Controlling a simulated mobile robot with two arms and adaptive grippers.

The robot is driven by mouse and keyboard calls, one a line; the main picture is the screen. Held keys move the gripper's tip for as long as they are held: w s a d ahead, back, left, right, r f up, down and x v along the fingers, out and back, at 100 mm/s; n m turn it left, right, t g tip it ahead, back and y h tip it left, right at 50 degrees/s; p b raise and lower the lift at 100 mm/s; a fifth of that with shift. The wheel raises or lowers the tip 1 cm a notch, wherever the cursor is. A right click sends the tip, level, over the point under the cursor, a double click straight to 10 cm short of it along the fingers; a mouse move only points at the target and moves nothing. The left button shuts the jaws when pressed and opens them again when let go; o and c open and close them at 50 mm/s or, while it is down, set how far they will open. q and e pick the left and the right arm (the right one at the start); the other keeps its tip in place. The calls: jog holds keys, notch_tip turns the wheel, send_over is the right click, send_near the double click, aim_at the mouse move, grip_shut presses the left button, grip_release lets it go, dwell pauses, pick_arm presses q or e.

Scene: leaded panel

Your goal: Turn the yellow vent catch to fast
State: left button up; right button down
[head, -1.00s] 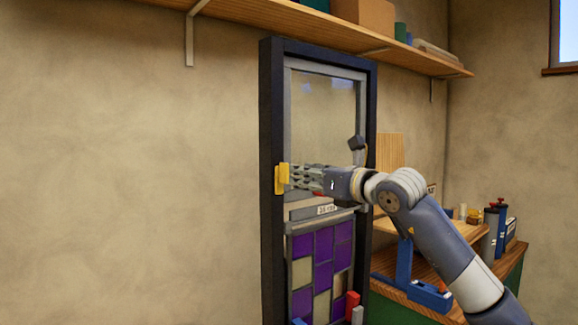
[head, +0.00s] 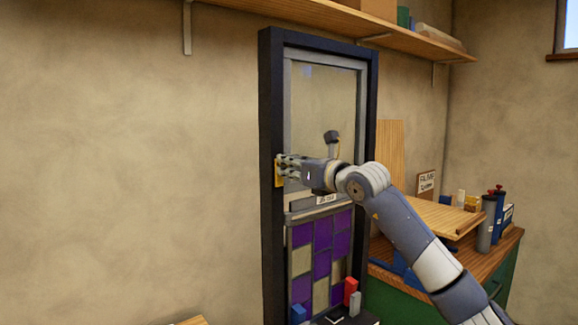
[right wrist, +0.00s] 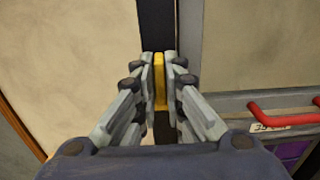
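The yellow vent catch (head: 278,172) sits on the left upright of the dark frame around the leaded panel (head: 322,243). My right gripper (head: 284,168) reaches it from the right and hides part of it. In the right wrist view the catch (right wrist: 160,80) is a narrow upright yellow bar. The two fingers of my right gripper (right wrist: 160,88) lie close on either side of it, with no clear gap, and look shut on it. My left gripper is not in view.
A red handle (right wrist: 285,112) is on the panel's crossbar at right. Red and blue blocks (head: 350,290) stand at the panel's foot. A workbench (head: 505,245) with bottles is at right, a shelf (head: 400,38) above. The wall left of the frame is clear.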

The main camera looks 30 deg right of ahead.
jog(key=shift+n, duration=0.5)
jog(key=n+b, duration=0.1)
jog(key=n, duration=0.2)
jog(key=shift+a+f, duration=0.1)
jog(key=n+b, duration=0.1)
jog(key=n, duration=1.2)
jog(key=shift+a+f+n, duration=0.2)
jog(key=shift+n, duration=0.5)
jog(key=c, duration=1.7)
grip_release()
